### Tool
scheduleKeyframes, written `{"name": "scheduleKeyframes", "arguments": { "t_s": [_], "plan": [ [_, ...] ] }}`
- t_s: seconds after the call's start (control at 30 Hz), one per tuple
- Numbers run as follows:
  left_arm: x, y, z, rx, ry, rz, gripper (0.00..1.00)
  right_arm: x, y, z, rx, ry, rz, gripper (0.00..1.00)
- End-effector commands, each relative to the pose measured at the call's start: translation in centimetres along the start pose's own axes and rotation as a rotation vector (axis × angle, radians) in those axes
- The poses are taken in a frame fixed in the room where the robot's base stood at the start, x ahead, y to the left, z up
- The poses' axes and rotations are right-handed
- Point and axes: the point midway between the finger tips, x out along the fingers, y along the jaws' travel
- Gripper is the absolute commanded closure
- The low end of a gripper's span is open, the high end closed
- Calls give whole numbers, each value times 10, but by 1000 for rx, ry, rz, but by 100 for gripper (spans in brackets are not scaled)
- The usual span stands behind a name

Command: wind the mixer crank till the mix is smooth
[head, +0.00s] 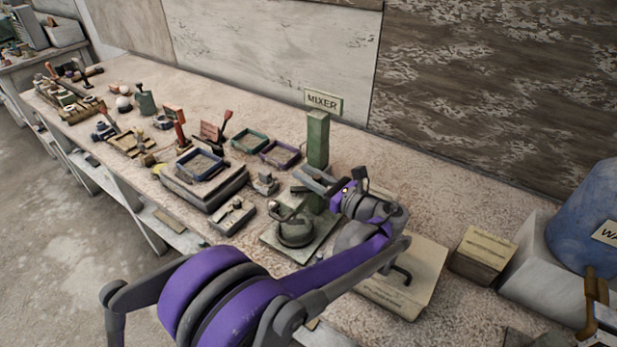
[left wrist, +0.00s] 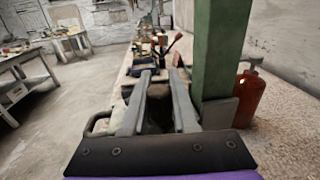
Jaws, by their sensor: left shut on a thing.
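The mixer has a green post (head: 318,138) under a MIXER sign (head: 323,102). A grey lidded pot (head: 295,231) stands on its base plate, left of my arm. My left gripper (head: 318,181) is at the post, above and behind the pot. It is shut on the mixer crank; a dark piece (left wrist: 158,108) shows between its fingers in the left wrist view. Most of the crank is hidden by the gripper. The green post (left wrist: 220,50) rises close to the right of the fingers there. The mix inside the pot cannot be seen.
Trays, including a dark raised one (head: 205,190), and small tools crowd the bench left of the mixer. A red-orange bottle (left wrist: 247,95) stands beyond the post. Bare bench lies behind my gripper.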

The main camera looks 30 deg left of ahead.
Motion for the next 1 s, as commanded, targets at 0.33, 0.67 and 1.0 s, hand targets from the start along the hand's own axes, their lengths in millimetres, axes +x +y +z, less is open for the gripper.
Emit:
{"name": "scheduleKeyframes", "arguments": {
  "t_s": [0.33,0.67,1.0],
  "plan": [
    [12,-2,0,0,-1,294,100,4,0,3,0,-2,0,43],
    [20,0,0,0,0,477,100,4,0,3,0,-2,0,43],
    [22,1,0,-1,-1,535,100,4,0,3,0,-2,0,43]
  ]
}}
